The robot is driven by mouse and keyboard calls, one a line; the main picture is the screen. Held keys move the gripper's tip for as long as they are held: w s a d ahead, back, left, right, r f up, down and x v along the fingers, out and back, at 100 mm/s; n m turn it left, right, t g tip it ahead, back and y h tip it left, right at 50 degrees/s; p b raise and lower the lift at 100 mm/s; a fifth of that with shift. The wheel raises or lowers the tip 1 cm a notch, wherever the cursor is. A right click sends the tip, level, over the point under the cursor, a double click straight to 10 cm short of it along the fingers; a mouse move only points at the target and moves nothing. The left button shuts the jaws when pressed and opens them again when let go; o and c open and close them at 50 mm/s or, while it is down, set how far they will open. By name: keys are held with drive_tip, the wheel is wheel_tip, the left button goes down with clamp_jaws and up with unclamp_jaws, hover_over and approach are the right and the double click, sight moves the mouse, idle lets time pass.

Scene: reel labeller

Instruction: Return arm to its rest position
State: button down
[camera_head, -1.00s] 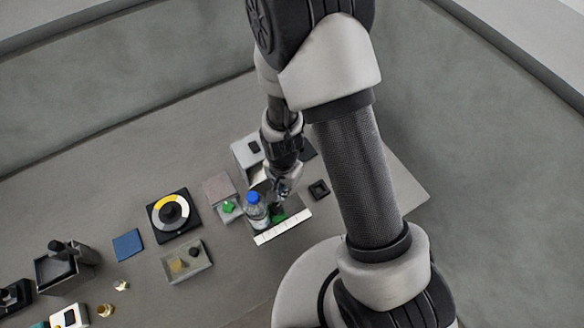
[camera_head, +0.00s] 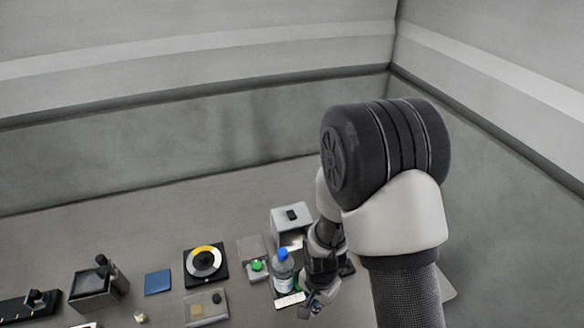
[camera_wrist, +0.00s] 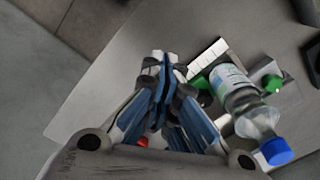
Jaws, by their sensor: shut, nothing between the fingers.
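My gripper (camera_head: 314,304) is low in the head view, just right of a clear bottle with a blue cap (camera_head: 283,270). In the wrist view my gripper (camera_wrist: 164,58) has its fingers together, with nothing seen between them. The bottle (camera_wrist: 240,98) lies to the right of the fingers there and looks apart from them. My arm comes down from the right of the head view. The lower part of the arm is cut off by the frame edge.
A white strip (camera_head: 290,300) lies below the bottle. A grey box (camera_head: 291,222) stands behind it, with a green item (camera_head: 257,265) at left.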

drive_tip(key=d+r+n+t+b, duration=0.1)
drive_tip(key=d+r+n+b, duration=0.15)
drive_tip(key=r, duration=0.45)
drive_tip(key=d+r+n+t+b, duration=0.1)
drive_tip(key=d+r+b, duration=0.1)
drive_tip(key=r+b, duration=0.3)
drive_tip(key=s+d+r+n+t+b, duration=0.1)
drive_tip(key=s+r+n+b, duration=0.1)
drive_tip(key=s, duration=0.3)
drive_tip(key=s+d+r+n+t+b, duration=0.1)
drive_tip(key=s+d+r+n+b, duration=0.1)
drive_tip(key=s+r, duration=0.3)
drive_tip(key=shift+s+d+n+b, duration=0.25)
drive_tip(key=shift+s+n+b, duration=0.1)
drive_tip(key=shift+s+b, duration=0.5)
drive_tip(key=c, duration=2.3)
unclamp_jaws()
drive_tip(key=shift+w+r, duration=0.1)
